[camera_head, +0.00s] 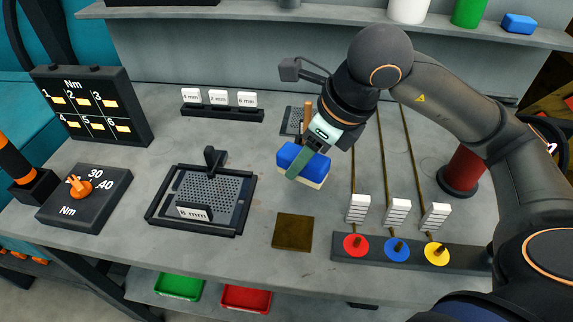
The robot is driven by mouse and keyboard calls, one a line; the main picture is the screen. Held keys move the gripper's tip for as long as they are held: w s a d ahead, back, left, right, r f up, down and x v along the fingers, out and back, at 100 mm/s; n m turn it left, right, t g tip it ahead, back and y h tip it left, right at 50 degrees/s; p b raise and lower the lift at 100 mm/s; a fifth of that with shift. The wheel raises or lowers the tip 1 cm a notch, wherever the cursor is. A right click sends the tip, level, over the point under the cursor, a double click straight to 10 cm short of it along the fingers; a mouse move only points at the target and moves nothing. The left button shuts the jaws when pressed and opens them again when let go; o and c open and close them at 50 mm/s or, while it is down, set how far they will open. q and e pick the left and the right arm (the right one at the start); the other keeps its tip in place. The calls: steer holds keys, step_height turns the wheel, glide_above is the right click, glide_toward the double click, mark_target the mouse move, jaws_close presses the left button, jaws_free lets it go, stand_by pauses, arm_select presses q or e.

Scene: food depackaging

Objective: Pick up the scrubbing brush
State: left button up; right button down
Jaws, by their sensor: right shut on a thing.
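The scrubbing brush (288,153) has a blue back and a cream underside. It is near the middle of the grey workbench, in front of a small grid plate. My right gripper (303,165) comes down from the upper right and is shut on the brush, with a green finger across its front face. The finger hides part of the brush. Whether the brush touches the bench or hangs just above it, I cannot tell. My left gripper is not in view.
A black framed perforated tray (152,218) stands to the left, and a flat brown square (292,232) lies in front. Red, blue and yellow discs sit on a dark bar (345,254) at the right, with rods and white blocks behind. A shelf (330,14) runs along the back.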

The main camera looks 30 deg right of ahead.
steer(key=s+r+b, duration=0.3)
steer(key=s, duration=0.5)
steer(key=shift+d+b, duration=0.35)
steer(key=shift+d, duration=0.05)
steer(key=shift+r, duration=0.15)
steer(key=c, duration=0.9)
jaws_free()
steer(key=shift+c, duration=0.2)
steer(key=c, duration=0.6)
